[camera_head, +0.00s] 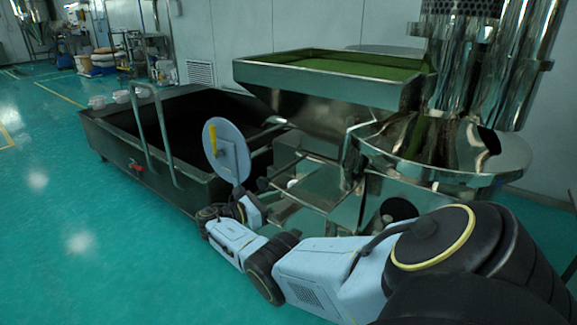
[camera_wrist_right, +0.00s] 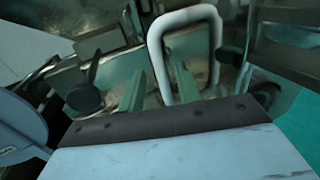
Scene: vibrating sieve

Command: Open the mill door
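A round grey disc with a yellow handle (camera_head: 226,150), which looks like the mill door, stands on edge beside the steel mill (camera_head: 430,150) in the head view. My right arm reaches in from the lower right, and my right gripper (camera_head: 240,205) is low at the disc's lower edge, its fingers hard to make out there. In the right wrist view my right gripper (camera_wrist_right: 158,88) has its two fingers apart. A pale loop handle (camera_wrist_right: 214,45) stands just ahead, one bar lying between the fingers; contact cannot be told. My left gripper is not in view.
A dark open tank (camera_head: 105,130) with a grey rail (camera_head: 165,135) stands left of the disc. A steel tray with a green surface (camera_head: 340,66) stands above the frame. A dark round knob (camera_wrist_right: 85,97) is left of the fingers. Teal floor at left is free.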

